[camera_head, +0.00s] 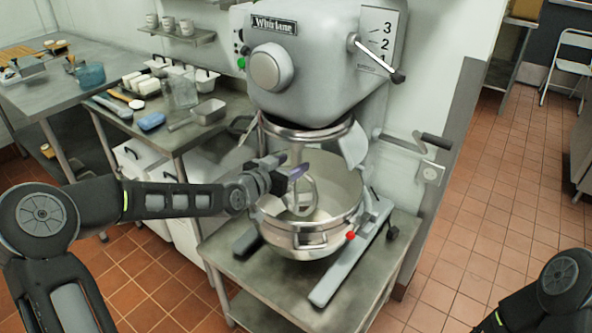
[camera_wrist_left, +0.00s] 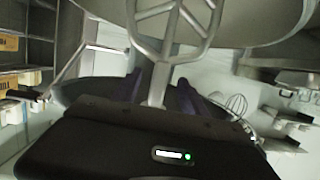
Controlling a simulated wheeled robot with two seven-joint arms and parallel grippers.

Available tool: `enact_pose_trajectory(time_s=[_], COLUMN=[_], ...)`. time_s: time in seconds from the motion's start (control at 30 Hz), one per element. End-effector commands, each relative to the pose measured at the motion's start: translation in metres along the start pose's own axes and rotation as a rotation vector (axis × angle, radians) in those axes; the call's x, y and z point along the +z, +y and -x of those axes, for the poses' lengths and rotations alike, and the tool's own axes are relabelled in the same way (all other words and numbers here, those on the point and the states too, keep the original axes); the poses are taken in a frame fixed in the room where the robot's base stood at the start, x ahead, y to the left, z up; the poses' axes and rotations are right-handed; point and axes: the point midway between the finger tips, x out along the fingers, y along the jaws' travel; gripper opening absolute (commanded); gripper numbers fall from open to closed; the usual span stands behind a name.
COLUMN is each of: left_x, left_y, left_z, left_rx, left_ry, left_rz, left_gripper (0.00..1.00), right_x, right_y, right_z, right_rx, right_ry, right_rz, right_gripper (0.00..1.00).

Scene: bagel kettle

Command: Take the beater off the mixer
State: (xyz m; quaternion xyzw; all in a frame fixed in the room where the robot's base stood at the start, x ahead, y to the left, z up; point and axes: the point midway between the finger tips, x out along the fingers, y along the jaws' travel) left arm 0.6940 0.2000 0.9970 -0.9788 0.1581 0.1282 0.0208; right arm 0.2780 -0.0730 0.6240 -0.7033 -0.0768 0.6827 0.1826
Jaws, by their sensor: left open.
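The grey stand mixer (camera_head: 300,70) has its head over a steel bowl (camera_head: 335,195) on a low metal table. The flat metal beater (camera_head: 304,196) hangs from the mixer head into the bowl. My left gripper (camera_head: 290,174) is at the beater's upper part, above the bowl's left rim. In the left wrist view the beater's shaft (camera_wrist_left: 158,82) runs between the two spread purple fingers of my left gripper (camera_wrist_left: 160,92). The fingers are open; contact with the shaft cannot be told. My right arm shows at the lower right, its gripper out of frame.
A counter (camera_head: 190,135) with trays, a blue sponge (camera_head: 151,121) and a clear jug (camera_head: 180,92) stands at the left. The tiled floor (camera_head: 480,200) at the right is clear.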

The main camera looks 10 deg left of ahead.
Motion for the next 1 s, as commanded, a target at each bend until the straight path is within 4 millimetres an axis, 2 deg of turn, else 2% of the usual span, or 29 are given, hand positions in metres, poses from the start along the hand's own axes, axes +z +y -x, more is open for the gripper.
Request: enact_pose_trajectory(time_s=[0.03,0.23,0.67,1.0], left_x=[0.004,0.002,-0.001,0.0], left_y=[0.001,0.001,0.0,0.0], left_z=[-0.008,-0.022,-0.026,-0.026], left_rx=[0.002,0.001,0.0,0.0], left_ry=[0.002,0.001,0.0,0.0], left_rz=[-0.001,0.0,0.0,0.0], left_gripper=[0.51,0.51,0.51,0.23], right_x=[0.0,-0.001,-0.001,-0.001], right_y=[0.004,0.007,0.008,0.008], right_z=[-0.01,-0.019,-0.02,-0.02], right_rx=[-0.001,-0.001,0.0,0.0], right_ry=[0.001,0.002,0.003,0.003], right_rz=[0.001,0.001,0.001,0.001], right_gripper=[0.54,0.54,0.54,0.54])
